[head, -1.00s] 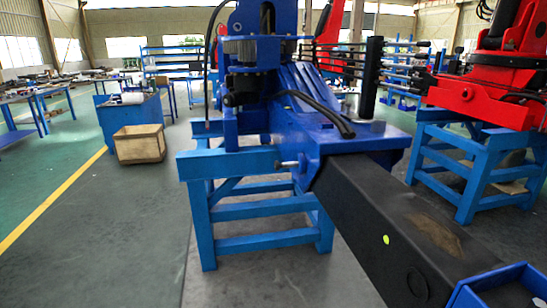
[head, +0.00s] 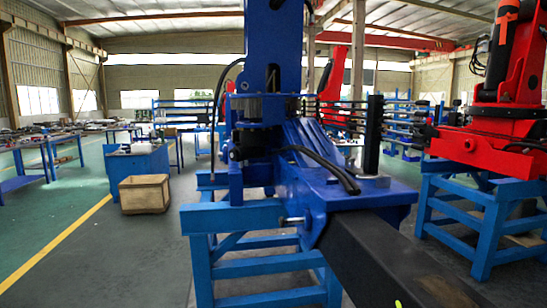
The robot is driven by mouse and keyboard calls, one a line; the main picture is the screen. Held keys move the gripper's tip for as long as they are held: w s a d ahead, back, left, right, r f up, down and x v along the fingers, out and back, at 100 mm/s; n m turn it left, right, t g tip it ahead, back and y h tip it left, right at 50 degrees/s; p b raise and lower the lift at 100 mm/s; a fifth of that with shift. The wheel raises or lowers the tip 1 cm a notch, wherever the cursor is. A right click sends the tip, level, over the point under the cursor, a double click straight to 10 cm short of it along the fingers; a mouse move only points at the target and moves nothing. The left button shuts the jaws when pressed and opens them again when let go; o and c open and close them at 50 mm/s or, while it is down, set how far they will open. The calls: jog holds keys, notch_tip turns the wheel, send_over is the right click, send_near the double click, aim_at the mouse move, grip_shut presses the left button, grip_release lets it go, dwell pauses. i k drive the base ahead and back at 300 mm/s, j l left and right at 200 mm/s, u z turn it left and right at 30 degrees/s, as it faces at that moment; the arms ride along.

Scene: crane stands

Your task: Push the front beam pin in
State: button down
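The front beam pin (head: 291,221) is a small light metal pin with a head. It sticks out to the left from the side of the blue crane base (head: 340,202), near where the black beam (head: 385,258) enters it. A length of its shaft shows outside the blue plate. The black beam runs from the crane base toward the lower right, with a small yellow-green mark at the bottom edge of the picture. My gripper is not in view.
A blue stand (head: 262,262) carries the crane. A red crane (head: 478,145) on another blue stand (head: 490,215) is at right. A cardboard-coloured box (head: 145,194) and blue cabinet (head: 137,165) stand at left. The floor left of the stand is clear.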

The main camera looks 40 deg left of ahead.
aim_at(282, 221)
jog(key=i+j+u, duration=0.15)
jog(key=i+j, duration=0.15)
jog(key=j, duration=0.25)
jog(key=i+j+u, duration=0.2)
jog(key=i+j, duration=0.15)
jog(key=j, duration=0.15)
